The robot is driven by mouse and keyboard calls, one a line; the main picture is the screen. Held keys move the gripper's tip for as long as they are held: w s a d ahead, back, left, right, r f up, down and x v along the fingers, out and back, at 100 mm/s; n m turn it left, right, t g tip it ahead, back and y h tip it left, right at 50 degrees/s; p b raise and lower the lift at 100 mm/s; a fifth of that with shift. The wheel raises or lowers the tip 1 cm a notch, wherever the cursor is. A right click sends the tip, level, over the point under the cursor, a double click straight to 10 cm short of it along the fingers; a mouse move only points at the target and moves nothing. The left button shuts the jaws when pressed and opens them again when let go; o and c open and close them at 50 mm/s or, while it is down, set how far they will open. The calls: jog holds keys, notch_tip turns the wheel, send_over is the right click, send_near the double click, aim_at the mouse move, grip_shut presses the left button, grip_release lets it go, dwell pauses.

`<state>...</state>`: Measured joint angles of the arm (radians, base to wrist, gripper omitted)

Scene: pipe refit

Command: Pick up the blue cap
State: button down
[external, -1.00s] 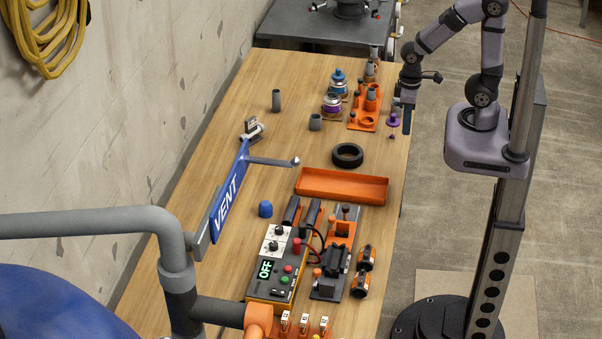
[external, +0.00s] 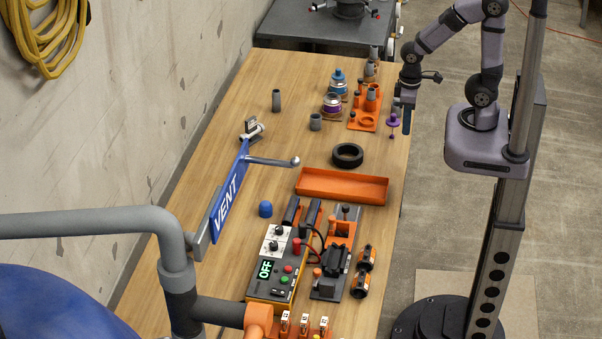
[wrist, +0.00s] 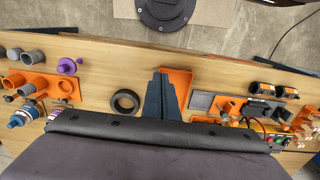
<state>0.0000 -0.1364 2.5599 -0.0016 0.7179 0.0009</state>
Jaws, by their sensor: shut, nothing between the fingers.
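The blue cap (external: 265,209) stands on the wooden table in the external view, left of the orange tray and beside the blue VENT sign. I cannot make it out in the wrist view. My gripper (external: 407,122) hangs near the table's right edge in the external view, well apart from the cap at the far side of the table. In the wrist view my gripper's dark fingers (wrist: 161,90) are together with nothing between them.
The blue VENT sign (external: 229,205) with its lever rises just left of the cap. An orange tray (external: 342,186), a black ring (external: 347,155) and a control box (external: 272,270) lie nearby. Purple and orange parts stand near my gripper.

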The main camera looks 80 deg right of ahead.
dwell(0.3)
jog(key=c, duration=1.2)
grip_release()
jog(key=t+b, duration=0.2)
jog(key=t, duration=1.1)
send_over(266, 208)
jog(key=s+d, duration=0.1)
jog(key=s, duration=0.1)
notch_tip(266, 208, down, 13)
jog(key=shift+s+d+f+p, duration=0.15)
jog(key=shift+f+p, duration=0.5)
jog(key=shift+f, duration=1.3)
